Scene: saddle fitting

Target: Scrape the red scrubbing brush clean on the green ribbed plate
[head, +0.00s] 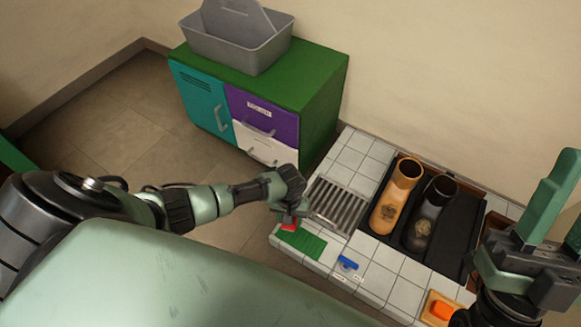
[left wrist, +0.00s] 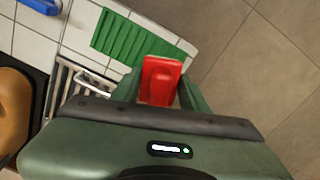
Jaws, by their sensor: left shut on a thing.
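The red scrubbing brush (head: 289,227) is in my left gripper (head: 288,214), close to the green ribbed plate (head: 302,241) on the white tiled ledge. In the left wrist view the brush (left wrist: 160,80) sits between the two green fingers of the left gripper (left wrist: 162,92), with the ribbed plate (left wrist: 132,38) just beyond it. I cannot tell whether the brush touches the plate; its bristles are hidden. My right gripper (head: 545,235) is at the right edge of the head view, with its fingers pointing up and apart, and nothing shows between them.
A metal grate (head: 338,205) lies behind the plate. A blue brush (head: 347,262) and an orange object (head: 440,310) lie along the front. A cabinet (head: 262,105) stands behind.

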